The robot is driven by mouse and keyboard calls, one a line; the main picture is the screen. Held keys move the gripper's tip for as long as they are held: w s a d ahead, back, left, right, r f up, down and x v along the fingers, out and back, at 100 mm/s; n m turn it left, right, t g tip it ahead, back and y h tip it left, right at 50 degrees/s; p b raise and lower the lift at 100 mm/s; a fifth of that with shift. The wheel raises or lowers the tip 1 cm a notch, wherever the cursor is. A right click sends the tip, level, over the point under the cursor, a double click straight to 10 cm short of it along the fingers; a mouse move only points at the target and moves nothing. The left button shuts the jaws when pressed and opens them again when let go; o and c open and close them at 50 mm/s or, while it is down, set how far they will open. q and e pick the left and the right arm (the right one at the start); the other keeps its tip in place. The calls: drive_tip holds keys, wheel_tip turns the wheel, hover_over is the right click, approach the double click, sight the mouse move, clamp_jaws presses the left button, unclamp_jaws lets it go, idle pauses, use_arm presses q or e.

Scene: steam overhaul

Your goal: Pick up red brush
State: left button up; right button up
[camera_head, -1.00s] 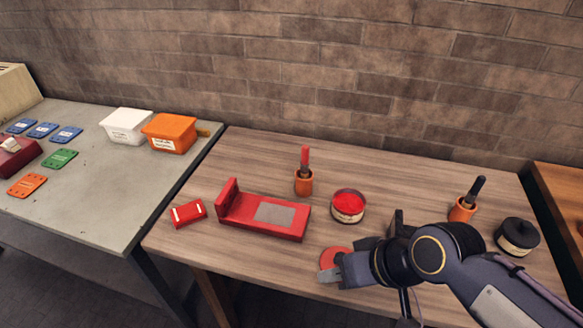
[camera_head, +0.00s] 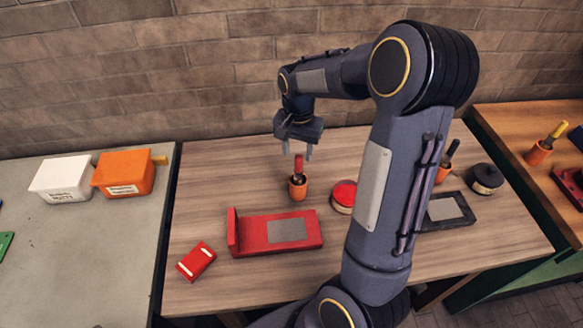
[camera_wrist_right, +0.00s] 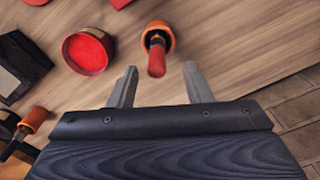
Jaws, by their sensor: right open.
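The red brush (camera_head: 299,165) stands upright in a small orange cup (camera_head: 298,187) on the wooden table, with its red handle pointing up. My right gripper (camera_head: 298,152) is open above it, its two fingers on either side of the handle's top as seen in the head view. In the right wrist view the red brush (camera_wrist_right: 157,56) lies ahead of and between the open fingertips (camera_wrist_right: 160,76), apart from both. The brush's lower end is hidden in the cup. My left gripper is not in view.
A red tin (camera_head: 342,196) stands right of the cup, partly behind my arm. A red stand (camera_head: 275,234) and a small red box (camera_head: 196,261) lie in front. A dark-handled brush (camera_head: 447,158) and black tin (camera_head: 486,179) stand right. The table left of the cup is clear.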

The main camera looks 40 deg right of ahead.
sight(299, 167)
drive_tip(key=f, duration=0.3)
drive_tip(key=f+p, duration=0.1)
drive_tip(key=f, duration=0.3)
drive_tip(key=shift+s+d+f, duration=0.15)
drive_tip(key=shift+d+f, duration=0.05)
clamp_jaws()
